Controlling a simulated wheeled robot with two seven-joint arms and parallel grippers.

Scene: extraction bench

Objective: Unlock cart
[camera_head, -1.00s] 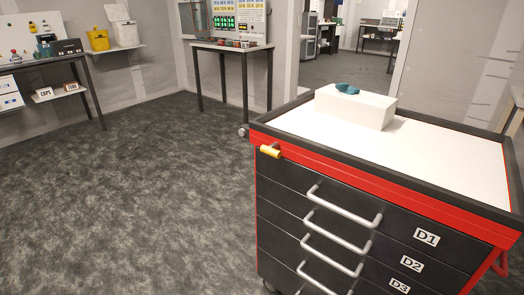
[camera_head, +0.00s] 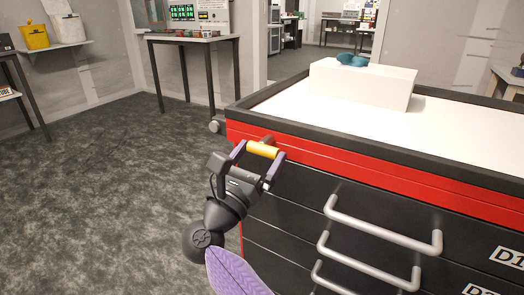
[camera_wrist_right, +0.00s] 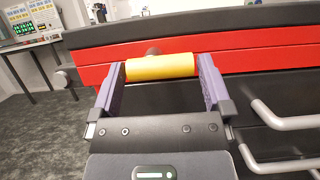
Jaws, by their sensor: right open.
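The cart (camera_head: 300,225) is black with a red upper band and a white top. A yellow cylindrical lock handle (camera_head: 263,150) sticks out of the red band near its left corner. My right gripper (camera_head: 264,158) is at this handle, with its two purple fingers open on either side of it. In the right wrist view the yellow handle (camera_wrist_right: 160,67) lies crosswise between the fingertips, close to both. I cannot tell whether the fingers touch it. My left gripper is not in view.
Silver drawer handles (camera_head: 380,230) stick out to the right of my gripper. A white box (camera_head: 362,85) with a teal object (camera_head: 352,59) stands on the cart top. A table (camera_head: 193,38) stands behind. The floor (camera_head: 90,200) at left is clear.

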